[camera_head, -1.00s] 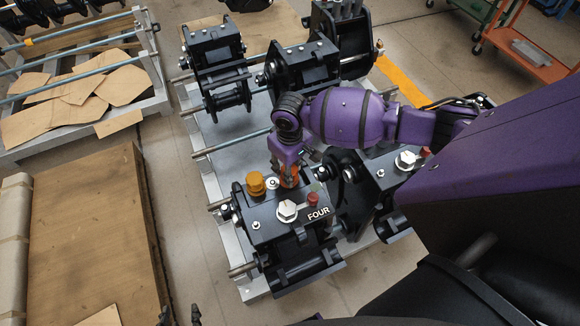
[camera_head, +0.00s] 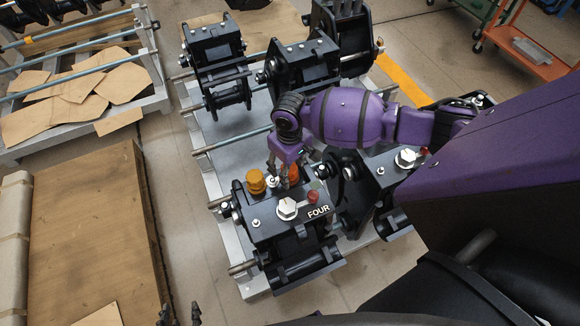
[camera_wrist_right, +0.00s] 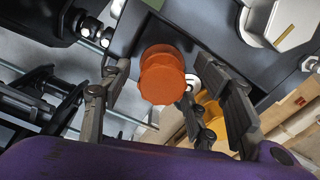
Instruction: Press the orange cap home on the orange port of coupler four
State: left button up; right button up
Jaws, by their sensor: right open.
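Coupler four (camera_head: 262,232) is the black block with a white FOUR label, on the near end of the pallet frame. The orange cap (camera_head: 293,174) stands on its top, near the rear edge; it also shows in the right wrist view (camera_wrist_right: 162,75). The port under it is hidden, so I cannot tell how fully it is seated. My right gripper (camera_head: 282,176) is at the cap. In the wrist view its fingers (camera_wrist_right: 170,108) are spread on either side, clear of the cap. My left gripper (camera_head: 180,314) shows only two separated fingertips at the bottom edge.
An amber cap (camera_head: 255,182), a bare metal fitting (camera_head: 272,183), a red cap (camera_head: 313,197) and a white hex fitting (camera_head: 287,209) share the coupler's top. Another coupler (camera_head: 382,180) stands close on the right. A wooden board (camera_head: 90,230) lies to the left.

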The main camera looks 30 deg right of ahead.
notch_tip(320, 180, up, 12)
dwell(0.5)
dwell(0.4)
